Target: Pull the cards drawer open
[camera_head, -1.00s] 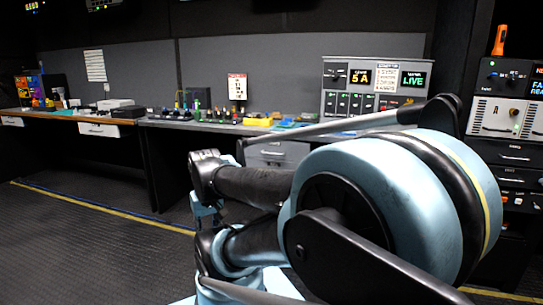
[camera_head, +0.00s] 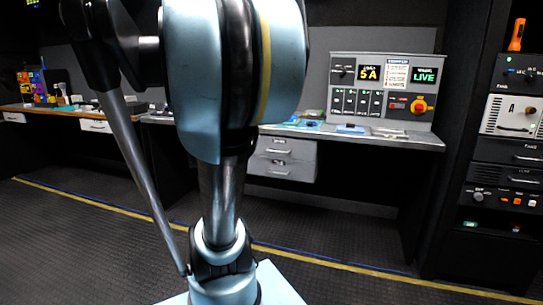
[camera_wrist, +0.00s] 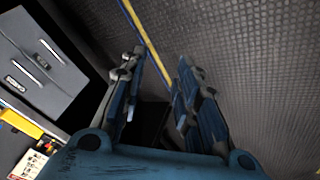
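A grey two-drawer unit (camera_head: 283,158) hangs under the counter, left of the console. Both of its drawers look shut, each with a bar handle. In the wrist view the drawer unit (camera_wrist: 45,65) shows at the upper left, with small labels too blurred to read, so I cannot tell which drawer is the cards one. My gripper (camera_wrist: 158,75) is open and empty, its two fingers apart over the dark floor. It is to the right of the drawer fronts in the wrist view and touches neither. In the head view my arm hides the gripper.
The grey counter (camera_head: 405,142) carries a console (camera_head: 383,90) with lit displays. A wooden bench with white-fronted drawers (camera_head: 96,126) stands at the left. An equipment rack (camera_head: 510,150) stands at the right. The floor before the counter is clear, marked by a yellow line.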

